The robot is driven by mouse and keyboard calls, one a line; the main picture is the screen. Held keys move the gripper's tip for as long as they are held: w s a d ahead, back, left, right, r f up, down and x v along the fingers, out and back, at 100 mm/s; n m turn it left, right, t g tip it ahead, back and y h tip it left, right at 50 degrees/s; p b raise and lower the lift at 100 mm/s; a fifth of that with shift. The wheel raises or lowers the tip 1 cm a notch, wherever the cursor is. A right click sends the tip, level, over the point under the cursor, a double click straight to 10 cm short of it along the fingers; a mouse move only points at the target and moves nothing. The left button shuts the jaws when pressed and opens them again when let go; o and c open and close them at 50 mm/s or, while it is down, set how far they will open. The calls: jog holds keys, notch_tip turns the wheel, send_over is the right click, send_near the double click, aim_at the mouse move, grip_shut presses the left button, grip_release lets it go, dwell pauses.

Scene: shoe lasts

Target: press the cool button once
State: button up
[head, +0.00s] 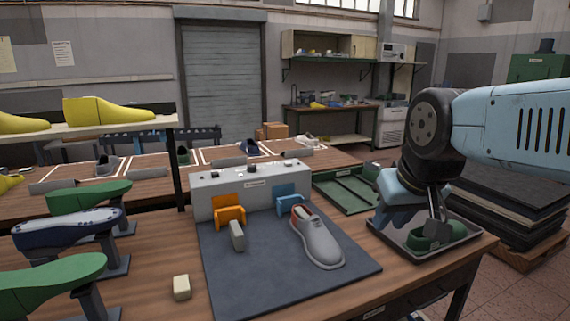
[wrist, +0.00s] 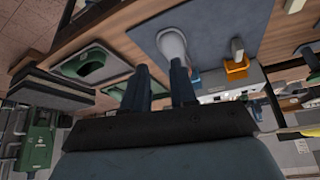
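A light grey control box (head: 250,186) stands at the back of the blue-grey mat, with small dark buttons or knobs along its top. Its lettering is too small to read, so I cannot tell which is the cool button. An orange bracket (head: 229,214) and a blue bracket (head: 290,203) sit at its front. The box also shows in the wrist view (wrist: 218,84). My gripper (head: 437,228) is to the right of the box, over the dark tray, well apart from the box. In the wrist view its two fingers (wrist: 160,70) stand apart with nothing between them.
A grey shoe (head: 318,240) and a small grey block (head: 237,236) are on the mat (head: 280,275). A cream block (head: 181,288) and shoe lasts on stands (head: 70,228) are at left.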

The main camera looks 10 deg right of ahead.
grip_shut()
dwell(0.8)
